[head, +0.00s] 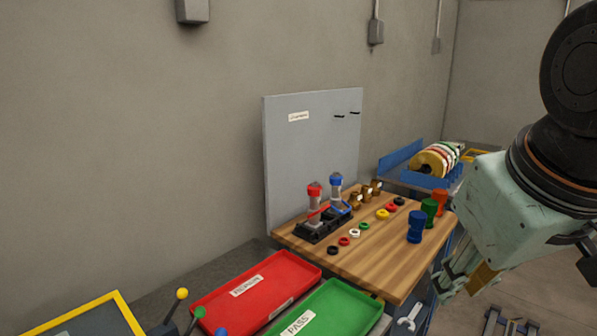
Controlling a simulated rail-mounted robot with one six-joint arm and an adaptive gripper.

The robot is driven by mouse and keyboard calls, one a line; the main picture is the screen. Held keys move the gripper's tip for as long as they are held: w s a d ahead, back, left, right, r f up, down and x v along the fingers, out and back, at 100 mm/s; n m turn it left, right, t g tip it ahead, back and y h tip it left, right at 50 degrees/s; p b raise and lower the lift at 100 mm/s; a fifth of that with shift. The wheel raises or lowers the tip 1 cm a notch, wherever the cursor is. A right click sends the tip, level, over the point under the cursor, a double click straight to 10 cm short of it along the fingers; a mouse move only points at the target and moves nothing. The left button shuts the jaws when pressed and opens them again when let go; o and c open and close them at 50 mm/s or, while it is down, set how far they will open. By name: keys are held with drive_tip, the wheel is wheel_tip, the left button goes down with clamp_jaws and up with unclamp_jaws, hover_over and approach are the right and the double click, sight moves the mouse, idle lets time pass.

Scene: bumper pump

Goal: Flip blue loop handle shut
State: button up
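Two small pump-like fixtures stand on a black base (316,230) at the left of the wooden bench top. The rear one has a blue cap (336,180) and a blue loop handle (345,208) low on its right side. The front one has a red cap (314,190) and a red loop (316,211). The blue loop appears to stick out from its body; its exact angle is too small to tell. My gripper (449,284) hangs right of the bench, pointing down and left, well apart from the fixtures. Its fingertips are small and partly overlapped, so its opening is unclear.
Several coloured rings, including a yellow one (382,213), lie mid-bench. A red tray (225,295) and green tray (345,315) are in front. A grey panel (312,150) rises behind.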

drive_tip(key=s+a+f+m+g, duration=0.1)
drive_tip(key=s+a+m, duration=0.1)
drive_tip(key=s, duration=0.9)
drive_tip(key=shift+a+f+y, duration=0.15)
drive_tip(key=shift+a+y, duration=0.2)
drive_tip(key=shift+y, duration=0.05)
drive_tip(key=shift+w, duration=0.15)
drive_tip(key=shift+c, duration=0.2)
